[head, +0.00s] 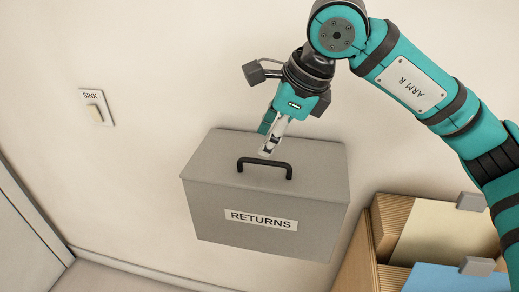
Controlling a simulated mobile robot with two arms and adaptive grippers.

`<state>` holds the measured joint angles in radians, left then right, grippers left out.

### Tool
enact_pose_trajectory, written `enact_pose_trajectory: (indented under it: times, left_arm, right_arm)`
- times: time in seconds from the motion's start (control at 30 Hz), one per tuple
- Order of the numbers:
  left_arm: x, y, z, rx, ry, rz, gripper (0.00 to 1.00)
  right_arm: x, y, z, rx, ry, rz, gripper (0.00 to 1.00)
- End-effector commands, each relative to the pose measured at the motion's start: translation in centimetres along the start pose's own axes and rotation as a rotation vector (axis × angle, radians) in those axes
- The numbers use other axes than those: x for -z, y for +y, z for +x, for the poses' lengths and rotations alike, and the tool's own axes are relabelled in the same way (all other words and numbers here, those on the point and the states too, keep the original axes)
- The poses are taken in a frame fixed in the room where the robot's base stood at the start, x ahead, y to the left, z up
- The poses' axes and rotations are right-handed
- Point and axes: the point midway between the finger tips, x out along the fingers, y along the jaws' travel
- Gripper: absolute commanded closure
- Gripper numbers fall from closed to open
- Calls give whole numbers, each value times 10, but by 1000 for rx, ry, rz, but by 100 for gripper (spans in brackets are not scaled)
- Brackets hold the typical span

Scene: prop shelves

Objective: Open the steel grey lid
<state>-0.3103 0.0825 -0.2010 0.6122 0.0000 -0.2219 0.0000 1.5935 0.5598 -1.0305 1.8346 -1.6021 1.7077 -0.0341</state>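The steel grey lid (318,160) is the flat top of a grey box (210,208) labelled RETURNS, against the wall in the middle of the head view. The lid lies shut on the box. A black bar handle (280,164) stands up from the lid near its front edge. My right gripper (267,150) comes down from above with its fingertips at or just behind the handle's bar. I cannot tell whether they touch it. The fingers are seen nearly edge-on, so their opening is unclear. My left gripper is not in view.
A wall switch (95,112) labelled SINK is at the left. At the lower right is a wooden holder (385,228) with a cream folder (440,232) and a blue one (445,278). The wall between switch and box is clear.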

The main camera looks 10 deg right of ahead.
Motion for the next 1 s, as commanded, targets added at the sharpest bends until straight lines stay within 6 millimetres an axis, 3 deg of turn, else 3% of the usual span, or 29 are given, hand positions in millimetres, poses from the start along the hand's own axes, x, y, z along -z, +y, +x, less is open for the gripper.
enact_pose_trajectory:
  times: [0.2,0.4,0.7,1.0]
  left_arm:
    - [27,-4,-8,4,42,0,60]
    - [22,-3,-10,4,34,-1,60]
    - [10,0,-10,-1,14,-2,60]
    - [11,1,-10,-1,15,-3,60]
  right_arm:
    - [-1,1,38,-3,1,-1,66]
    - [0,0,55,-1,0,-1,66]
    - [0,0,58,0,-1,-1,66]
    - [0,0,57,0,-1,-1,100]
